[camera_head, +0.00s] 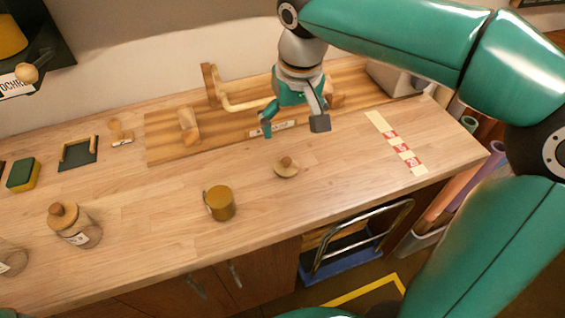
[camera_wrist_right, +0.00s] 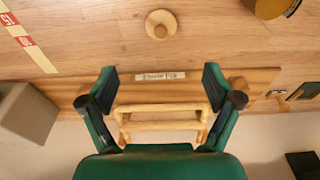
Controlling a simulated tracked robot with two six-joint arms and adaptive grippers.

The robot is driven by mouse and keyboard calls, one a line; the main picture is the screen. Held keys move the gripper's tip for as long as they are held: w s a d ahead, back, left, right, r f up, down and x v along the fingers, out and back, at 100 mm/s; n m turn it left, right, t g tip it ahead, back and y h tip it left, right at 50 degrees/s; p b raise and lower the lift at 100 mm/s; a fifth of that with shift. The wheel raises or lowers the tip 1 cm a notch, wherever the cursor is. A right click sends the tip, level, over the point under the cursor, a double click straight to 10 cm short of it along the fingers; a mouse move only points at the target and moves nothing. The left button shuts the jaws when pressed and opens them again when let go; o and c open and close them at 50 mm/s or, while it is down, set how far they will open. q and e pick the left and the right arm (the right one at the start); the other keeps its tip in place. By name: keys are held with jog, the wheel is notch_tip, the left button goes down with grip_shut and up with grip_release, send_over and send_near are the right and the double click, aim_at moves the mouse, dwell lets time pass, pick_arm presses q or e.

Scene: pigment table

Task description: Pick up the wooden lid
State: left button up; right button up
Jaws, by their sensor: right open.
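The wooden lid (camera_head: 286,167) is a small round disc with a knob on top. It lies flat on the table, right of the mustard mug (camera_head: 221,203). In the right wrist view the lid (camera_wrist_right: 161,25) shows at the top middle, beyond my fingertips. My right gripper (camera_head: 292,128) is open and empty, above the table and behind the lid, apart from it. In the right wrist view its two fingers (camera_wrist_right: 158,88) are spread wide with nothing between them but the background. My left gripper is in neither view.
A wooden board (camera_head: 170,148) with a wooden rack (camera_head: 235,104) lies behind the lid. A glass jar with a wooden lid (camera_head: 75,226) stands at the left. A tape strip with red labels (camera_head: 397,143) lies at the right. The table around the lid is clear.

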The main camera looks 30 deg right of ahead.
send_over(287, 160)
jog(key=f, duration=0.7)
jog(key=shift+s+a+f, duration=0.1)
jog(key=shift+s+a, duration=0.1)
jog(key=shift+s, duration=0.05)
jog(key=shift+w+d+f, duration=0.1)
jog(key=shift+w+f, duration=0.05)
jog(key=shift+f, duration=1.5)
jog(key=shift+w+d+f, duration=0.1)
jog(key=shift+w+f, duration=0.05)
jog(key=shift+f, duration=1.45)
jog(key=c, duration=0.9)
